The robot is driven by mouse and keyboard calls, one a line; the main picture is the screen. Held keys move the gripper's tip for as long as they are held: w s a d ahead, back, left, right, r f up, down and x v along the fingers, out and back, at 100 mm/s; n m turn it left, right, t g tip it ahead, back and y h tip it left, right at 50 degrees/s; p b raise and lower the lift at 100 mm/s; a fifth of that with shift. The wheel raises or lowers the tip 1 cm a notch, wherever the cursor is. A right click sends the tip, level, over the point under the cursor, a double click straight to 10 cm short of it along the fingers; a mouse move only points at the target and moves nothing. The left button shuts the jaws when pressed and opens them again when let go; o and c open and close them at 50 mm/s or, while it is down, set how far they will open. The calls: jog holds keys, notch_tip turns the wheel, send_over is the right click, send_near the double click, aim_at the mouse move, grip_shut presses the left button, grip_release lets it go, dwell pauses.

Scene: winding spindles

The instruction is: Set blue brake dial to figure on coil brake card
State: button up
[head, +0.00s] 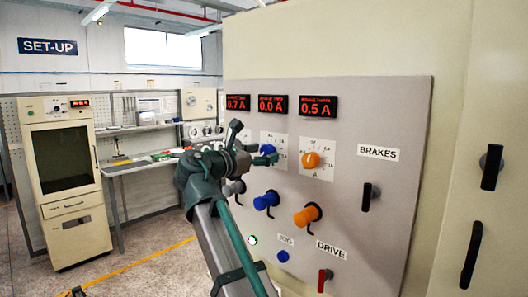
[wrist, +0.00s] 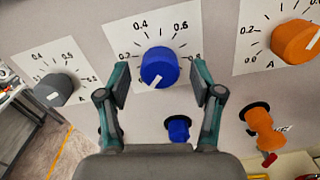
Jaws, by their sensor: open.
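The blue brake dial (wrist: 158,66) sits on a white scale plate (wrist: 128,28) marked 0.2 to 0.8. Its white pointer line slants to the lower left. In the head view the blue dial (head: 270,149) shows partly behind my gripper (head: 244,150). In the wrist view my gripper (wrist: 160,82) is open, with one finger left and one right of the blue dial; contact cannot be told. The middle red display (head: 272,103) reads 0.0 A. I cannot make out a coil brake card in either view.
A grey dial (wrist: 56,90) is left of the blue one and an orange dial (wrist: 297,42) right. Below are a blue knob (wrist: 179,128) and an orange knob (wrist: 262,128). The outer displays read 0.7 A (head: 237,102) and 0.5 A (head: 318,106). A workbench (head: 140,165) stands at left.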

jog(key=shift+w+d, duration=0.3)
jog(key=shift+w, duration=0.05)
jog(key=c, duration=1.1)
